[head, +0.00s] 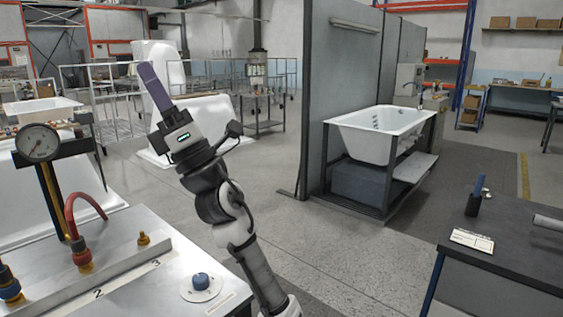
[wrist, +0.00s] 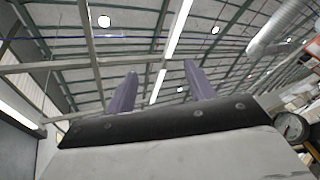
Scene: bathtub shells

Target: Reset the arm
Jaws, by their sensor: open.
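My gripper (head: 151,88) is raised in the middle-left of the head view, with its purple fingers pointing up and slightly left. In the wrist view my gripper (wrist: 158,88) shows two purple fingers spread apart with nothing between them. It is open and empty, pointing toward the ceiling. My arm rises from the bottom of the head view, beside the metal bench, and touches nothing that I can see.
A metal bench (head: 135,268) with a pressure gauge (head: 38,143), red hose (head: 70,212) and blue knob (head: 200,281) is at left. A white bathtub (head: 381,133) sits on a dark stand at right. A dark table (head: 510,255) is at lower right. Open floor (head: 350,240) lies between.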

